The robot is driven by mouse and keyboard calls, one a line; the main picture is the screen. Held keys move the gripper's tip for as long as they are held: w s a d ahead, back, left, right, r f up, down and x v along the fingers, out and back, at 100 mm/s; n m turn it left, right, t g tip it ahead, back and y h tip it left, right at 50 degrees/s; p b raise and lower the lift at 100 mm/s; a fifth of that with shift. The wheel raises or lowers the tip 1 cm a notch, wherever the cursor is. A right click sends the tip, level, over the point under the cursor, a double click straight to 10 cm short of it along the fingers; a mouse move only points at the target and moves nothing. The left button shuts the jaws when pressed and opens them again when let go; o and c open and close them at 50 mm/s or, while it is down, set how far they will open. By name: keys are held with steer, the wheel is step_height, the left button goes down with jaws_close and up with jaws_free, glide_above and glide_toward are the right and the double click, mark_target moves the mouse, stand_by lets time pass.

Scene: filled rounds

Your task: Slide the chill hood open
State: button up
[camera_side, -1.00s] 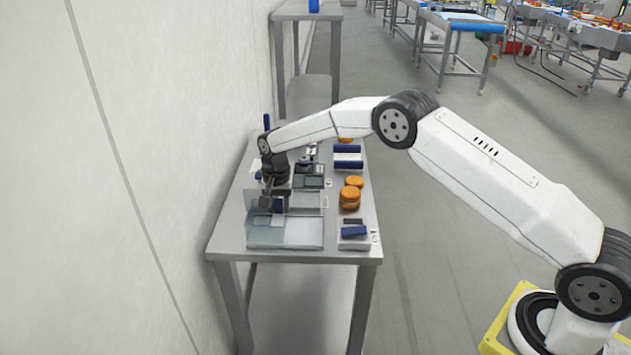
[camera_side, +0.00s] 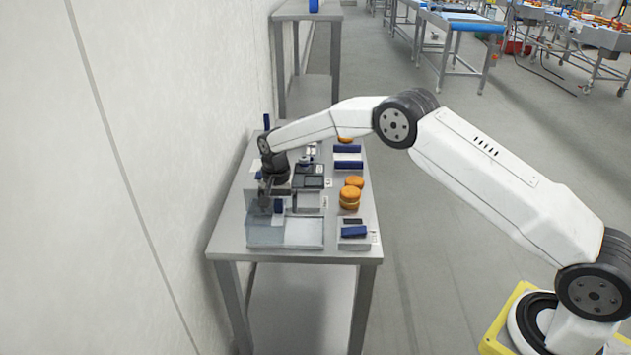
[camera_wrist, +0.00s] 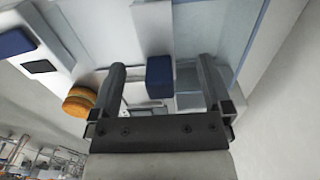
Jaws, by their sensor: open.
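The chill hood (camera_side: 264,232) is a clear, greyish cover at the front left of the steel table. It stands over the left part of a pale tray (camera_side: 303,232), whose right part shows bare. Its dark blue handle (camera_side: 279,206) stands upright at the hood's back edge. My gripper (camera_side: 267,205) is low at the handle. In the wrist view the blue handle (camera_wrist: 160,77) sits between my open fingers (camera_wrist: 164,78), with a gap visible on both sides. The hood's bluish clear panel (camera_wrist: 215,28) shows above them. Finger contact is hard to judge in the side view.
Orange-brown filled rounds (camera_side: 350,197) stand right of the tray. A white-and-blue block (camera_side: 354,233) is at the front right, and another (camera_side: 347,158) farther back. A dark-topped device (camera_side: 310,176) stands behind the tray. The wall (camera_side: 150,150) is close on the left.

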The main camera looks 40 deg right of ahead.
steer(key=shift+r, duration=0.15)
steer(key=shift+r, duration=3.4)
steer(key=shift+s, duration=0.1)
steer(key=s+d+r+n+t, duration=0.1)
steer(key=s+n, duration=0.3)
steer(key=s, duration=1.2)
steer(key=s+d+r+n+t, duration=0.1)
steer(key=s+n, duration=0.4)
steer(key=s, duration=1.1)
steer(key=shift+s+d+r+t, duration=0.2)
steer(key=shift+d+r+t, duration=0.1)
steer(key=shift+d, duration=0.6)
